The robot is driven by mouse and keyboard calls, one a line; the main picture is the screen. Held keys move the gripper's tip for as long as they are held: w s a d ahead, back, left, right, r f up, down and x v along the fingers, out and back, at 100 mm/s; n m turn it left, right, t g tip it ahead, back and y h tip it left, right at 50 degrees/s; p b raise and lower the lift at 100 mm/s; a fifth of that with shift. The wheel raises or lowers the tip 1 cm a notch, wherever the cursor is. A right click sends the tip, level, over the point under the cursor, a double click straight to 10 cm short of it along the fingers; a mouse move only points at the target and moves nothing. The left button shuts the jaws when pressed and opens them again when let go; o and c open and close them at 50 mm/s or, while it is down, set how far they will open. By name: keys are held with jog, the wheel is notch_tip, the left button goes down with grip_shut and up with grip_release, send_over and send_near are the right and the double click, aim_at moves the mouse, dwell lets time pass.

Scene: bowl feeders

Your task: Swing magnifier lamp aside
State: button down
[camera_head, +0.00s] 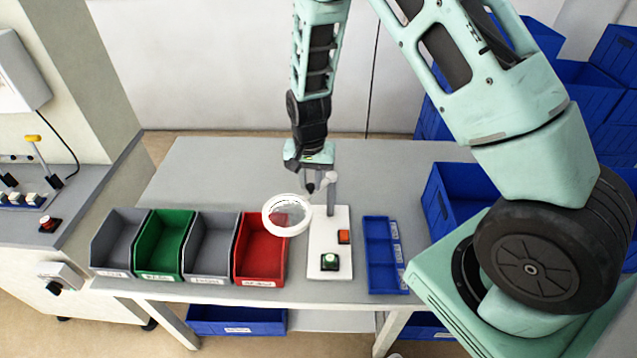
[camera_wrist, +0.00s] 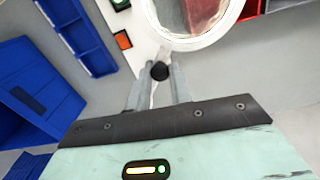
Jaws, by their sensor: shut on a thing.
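The magnifier lamp has a round white ring with a clear lens (camera_head: 287,215), held out over the right part of the red bin. Its short arm runs from the ring to a grey post (camera_head: 331,193) standing on a white base plate (camera_head: 330,222). My gripper (camera_head: 314,187) is at the lamp's arm, just left of the post top. In the wrist view my gripper (camera_wrist: 159,82) is shut on a black knob (camera_wrist: 160,70) of the lamp, with the white ring (camera_wrist: 160,30) just beyond the fingertips. The wrist view cuts off part of the ring.
Grey, green, grey and red bins (camera_head: 262,248) line the table's front left. The base plate carries an orange switch (camera_head: 344,236) and a green button (camera_head: 330,262). A blue divided tray (camera_head: 383,255) lies to the right. The table's back left (camera_head: 215,170) is clear.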

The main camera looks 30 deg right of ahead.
jog(key=w+d+m+p, duration=0.1)
jog(key=w+m, duration=0.6)
jog(key=m, duration=0.3)
jog(key=shift+w+p, duration=0.2)
jog(key=shift+p, duration=0.2)
jog(key=shift+d, duration=0.1)
jog(key=c, duration=1.3)
grip_release()
jog(key=shift+o, duration=0.2)
jog(key=shift+r, duration=0.15)
notch_tip(320, 180, up, 17)
jog(key=b, duration=0.3)
